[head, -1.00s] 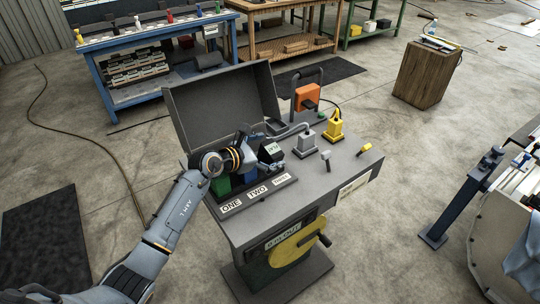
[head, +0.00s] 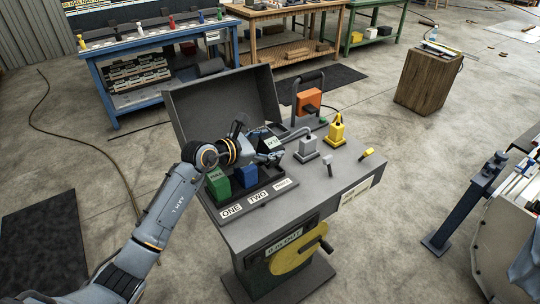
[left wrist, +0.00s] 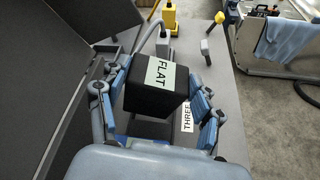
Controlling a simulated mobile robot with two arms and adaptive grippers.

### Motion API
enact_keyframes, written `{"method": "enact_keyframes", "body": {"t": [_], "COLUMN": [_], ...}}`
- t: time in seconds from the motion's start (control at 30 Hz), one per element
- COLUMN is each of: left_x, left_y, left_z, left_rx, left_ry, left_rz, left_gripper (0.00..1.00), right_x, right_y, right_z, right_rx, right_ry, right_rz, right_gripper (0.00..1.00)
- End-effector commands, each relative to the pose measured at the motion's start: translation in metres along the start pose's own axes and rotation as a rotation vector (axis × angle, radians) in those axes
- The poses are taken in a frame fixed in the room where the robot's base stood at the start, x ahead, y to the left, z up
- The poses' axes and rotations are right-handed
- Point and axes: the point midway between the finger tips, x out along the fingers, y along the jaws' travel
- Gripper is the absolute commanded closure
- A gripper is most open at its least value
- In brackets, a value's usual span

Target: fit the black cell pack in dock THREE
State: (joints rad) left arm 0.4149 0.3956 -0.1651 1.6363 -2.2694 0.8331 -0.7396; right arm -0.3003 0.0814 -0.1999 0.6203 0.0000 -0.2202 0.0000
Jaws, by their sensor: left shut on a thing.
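The black cell pack (left wrist: 155,88) with a pale label reading FLAT is between the fingers of my left gripper (left wrist: 158,100), which is shut on it. In the head view the same gripper (head: 266,147) holds the pack above the right end of the dock row. The THREE label (left wrist: 187,117) shows just beyond the pack in the left wrist view, and also in the head view (head: 282,185). The pack hides most of dock THREE; I see no clear contact with it. My right gripper is not in view.
A green pack (head: 218,187) stands behind label ONE and a blue pack (head: 247,176) behind TWO. The cart's open lid (head: 222,104) rises behind. Grey (head: 307,149) and yellow (head: 337,132) plugs, an orange unit (head: 307,98) and small levers stand on the cart top.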

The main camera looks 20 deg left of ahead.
Motion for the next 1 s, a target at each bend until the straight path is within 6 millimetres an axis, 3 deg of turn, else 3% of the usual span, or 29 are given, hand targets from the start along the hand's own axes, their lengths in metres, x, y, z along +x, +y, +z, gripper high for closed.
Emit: {"method": "enact_keyframes", "body": {"t": [0.23,0.6,0.8,1.0], "left_x": [-0.058,-0.132,-0.152,-0.156], "left_y": [0.014,0.020,0.022,0.022], "left_z": [0.026,0.027,0.029,0.030], "left_rx": [0.007,0.005,0.001,0.000], "left_ry": [0.000,0.003,0.002,0.001], "left_rz": [0.005,0.003,0.002,0.001], "left_gripper": [0.82,0.82,0.82,0.82], "right_x": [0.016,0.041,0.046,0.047], "right_y": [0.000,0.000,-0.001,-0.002], "right_z": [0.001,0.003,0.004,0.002], "right_rx": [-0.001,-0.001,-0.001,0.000], "right_ry": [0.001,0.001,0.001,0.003], "right_rz": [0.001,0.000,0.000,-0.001], "right_gripper": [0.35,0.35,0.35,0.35]}}
